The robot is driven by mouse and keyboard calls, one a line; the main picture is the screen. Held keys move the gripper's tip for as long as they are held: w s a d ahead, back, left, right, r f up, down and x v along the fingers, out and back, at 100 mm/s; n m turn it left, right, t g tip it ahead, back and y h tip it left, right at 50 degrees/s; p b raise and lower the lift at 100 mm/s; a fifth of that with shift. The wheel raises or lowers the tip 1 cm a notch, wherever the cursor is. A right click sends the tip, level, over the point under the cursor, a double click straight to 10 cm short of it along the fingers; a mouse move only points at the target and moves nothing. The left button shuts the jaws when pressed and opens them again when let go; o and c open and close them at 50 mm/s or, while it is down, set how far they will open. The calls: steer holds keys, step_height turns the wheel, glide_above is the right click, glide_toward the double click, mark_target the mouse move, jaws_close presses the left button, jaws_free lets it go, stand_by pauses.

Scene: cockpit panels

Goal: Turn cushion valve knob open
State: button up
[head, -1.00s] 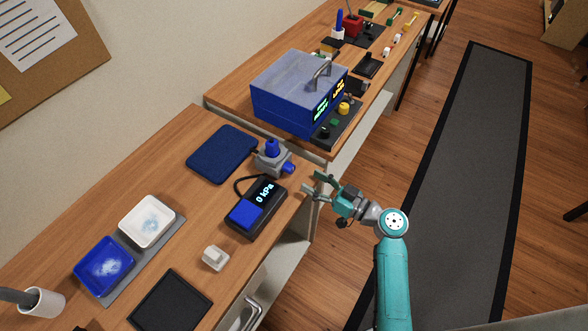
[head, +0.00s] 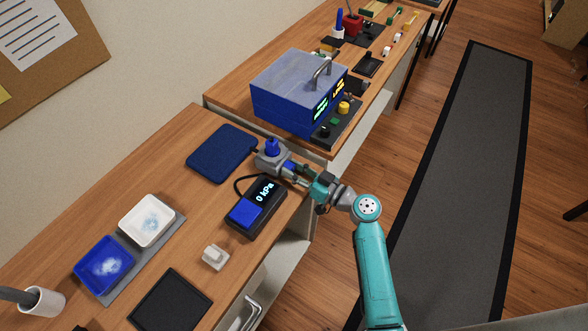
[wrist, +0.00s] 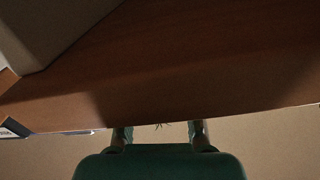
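The cushion valve (head: 268,160) is a grey block on the near desk, with a blue knob (head: 272,147) on top. A second blue knob on its front right side is mostly hidden by my gripper's fingers. My gripper (head: 293,172) is at this side knob, reaching in from the right. In the wrist view the two fingers of my gripper (wrist: 160,135) stand well apart, and no knob can be made out between them. I cannot tell whether the fingers touch the knob. The black gauge (head: 265,192) beside the valve reads 0 kPa.
The gauge, with its blue front part, stands just left of my gripper. A blue box with a handle (head: 285,100) is on the far desk (head: 225,97). The floor to the right is free.

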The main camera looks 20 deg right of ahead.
jaws_close()
steer(key=shift+m, duration=0.8)
steer(key=o, duration=0.8)
jaws_free()
steer(key=shift+s+d, duration=0.1)
steer(key=v, duration=1.1)
steer(key=shift+s+d, duration=0.2)
steer(key=shift+s, duration=0.1)
